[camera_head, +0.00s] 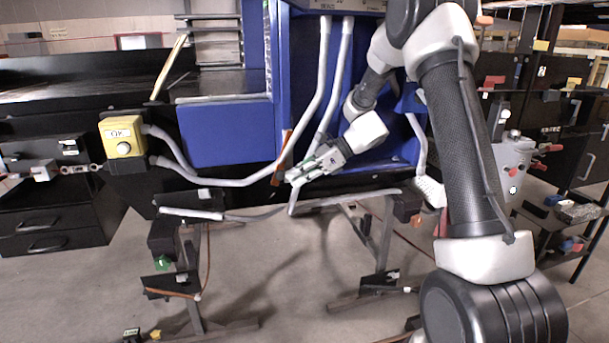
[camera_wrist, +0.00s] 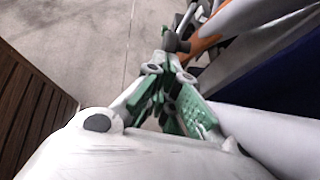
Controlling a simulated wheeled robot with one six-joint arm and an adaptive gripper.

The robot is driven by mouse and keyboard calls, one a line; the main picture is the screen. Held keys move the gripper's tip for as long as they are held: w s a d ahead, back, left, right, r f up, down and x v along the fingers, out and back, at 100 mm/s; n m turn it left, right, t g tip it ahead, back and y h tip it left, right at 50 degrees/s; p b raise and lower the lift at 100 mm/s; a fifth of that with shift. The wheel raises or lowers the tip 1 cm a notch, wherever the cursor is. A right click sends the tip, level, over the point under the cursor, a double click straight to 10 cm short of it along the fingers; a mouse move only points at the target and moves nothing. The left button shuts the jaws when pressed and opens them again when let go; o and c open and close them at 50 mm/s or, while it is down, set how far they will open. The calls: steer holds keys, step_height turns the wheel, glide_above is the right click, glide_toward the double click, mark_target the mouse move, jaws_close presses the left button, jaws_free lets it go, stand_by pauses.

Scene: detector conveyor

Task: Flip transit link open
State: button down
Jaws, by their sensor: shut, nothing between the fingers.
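A thin orange-brown strip (camera_head: 282,158) stands tilted at the lower right of the blue housing, beside the grey pipes; I cannot tell for certain whether it is the transit link. An orange strip also shows in the wrist view (camera_wrist: 207,42), just beyond and right of the fingers, partly hidden by pale pipes. My gripper (camera_head: 290,178) is shut and empty, pointing left and down at the housing's lower edge. In the head view its tips lie close to the strip's lower end; contact cannot be told. The shut green-padded fingers also show in the wrist view (camera_wrist: 176,42).
Grey pipes (camera_head: 325,90) run down the blue housing (camera_head: 228,135) around my gripper. A yellow button box (camera_head: 122,137) stands at left. Frame legs (camera_head: 193,290) stand below on open floor. A dark slatted surface (camera_wrist: 30,115) lies left in the wrist view.

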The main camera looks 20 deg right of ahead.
mark_target(282, 177)
steer(key=a+y, duration=0.4)
steer(key=shift+a+r+y, duration=0.1)
steer(key=shift+a+y, duration=0.05)
steer(key=shift+y, duration=0.15)
steer(key=a+r+m+t+y, duration=0.1)
steer(key=a+r+y, duration=0.4)
steer(key=a+r, duration=0.2)
steer(key=shift+a+r+y, duration=0.2)
steer(key=shift+r+y, duration=0.2)
steer(key=shift+r, duration=0.6)
steer(key=d+f, duration=0.2)
steer(key=s+d+f, duration=0.1)
steer(key=d+f, duration=0.1)
steer(key=f, duration=0.1)
steer(key=d+f, duration=0.2)
steer(key=shift+s+d+f, duration=0.1)
steer(key=shift+s+f, duration=0.05)
steer(key=shift+f, duration=0.25)
